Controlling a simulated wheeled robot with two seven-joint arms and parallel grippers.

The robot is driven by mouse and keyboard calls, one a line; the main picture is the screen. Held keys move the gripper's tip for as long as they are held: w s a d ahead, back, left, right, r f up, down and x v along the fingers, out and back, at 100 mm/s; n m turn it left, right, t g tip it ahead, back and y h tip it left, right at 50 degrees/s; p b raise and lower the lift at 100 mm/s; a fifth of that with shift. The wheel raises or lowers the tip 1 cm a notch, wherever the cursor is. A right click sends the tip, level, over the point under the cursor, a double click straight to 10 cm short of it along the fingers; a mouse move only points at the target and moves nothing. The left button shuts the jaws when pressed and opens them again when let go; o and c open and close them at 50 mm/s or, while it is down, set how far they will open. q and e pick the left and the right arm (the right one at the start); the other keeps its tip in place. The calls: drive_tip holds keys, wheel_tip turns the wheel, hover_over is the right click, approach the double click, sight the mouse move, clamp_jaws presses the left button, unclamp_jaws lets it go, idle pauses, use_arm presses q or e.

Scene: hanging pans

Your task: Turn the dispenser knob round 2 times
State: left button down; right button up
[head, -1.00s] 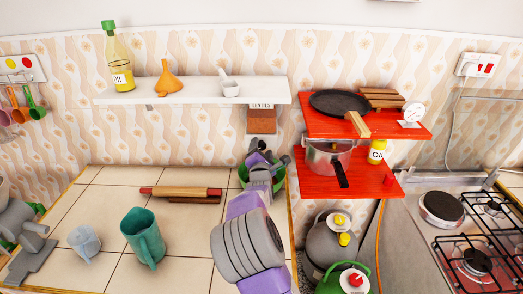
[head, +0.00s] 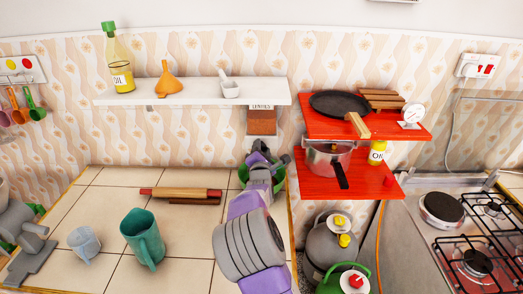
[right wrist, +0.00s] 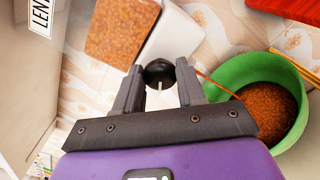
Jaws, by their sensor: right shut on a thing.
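The lentil dispenser (head: 261,121) hangs on the wall under the white shelf, with brown lentils behind its clear front. It also shows in the right wrist view (right wrist: 122,30). Its round black knob (right wrist: 159,72) sits between the fingertips of my right gripper (right wrist: 160,80), which is shut on it. In the head view my right gripper (head: 257,157) is just below the dispenser and hides the knob. A green bowl (right wrist: 226,82) holding lentils stands below, close beside the gripper. My left gripper is not in view.
On the tiled counter stand a rolling pin (head: 180,193), a teal jug (head: 143,238) and a pale blue cup (head: 84,242). Red shelves (head: 310,185) with pans are close to the right of my right arm. The white shelf (head: 190,97) is above.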

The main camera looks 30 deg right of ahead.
drive_tip(key=shift+m, duration=0.4)
drive_tip(key=m, duration=0.5)
drive_tip(key=shift+m, duration=0.3)
drive_tip(key=m+b, duration=0.1)
drive_tip(key=m, duration=0.4)
drive_tip(key=shift+f+m, duration=0.1)
drive_tip(key=shift+m, duration=0.2)
drive_tip(key=m+b, duration=0.1)
drive_tip(key=m, duration=0.5)
drive_tip(key=shift+f+b, duration=0.1)
drive_tip(key=shift+b, duration=0.3)
drive_tip(key=m+b, duration=0.1)
drive_tip(key=m, duration=0.4)
drive_tip(key=shift+m+b, duration=0.3)
drive_tip(key=shift+b, duration=0.1)
drive_tip(key=o, duration=1.1)
drive_tip(key=shift+c, duration=0.2)
drive_tip(key=shift+s+a, duration=0.1)
drive_tip(key=shift+a, duration=0.05)
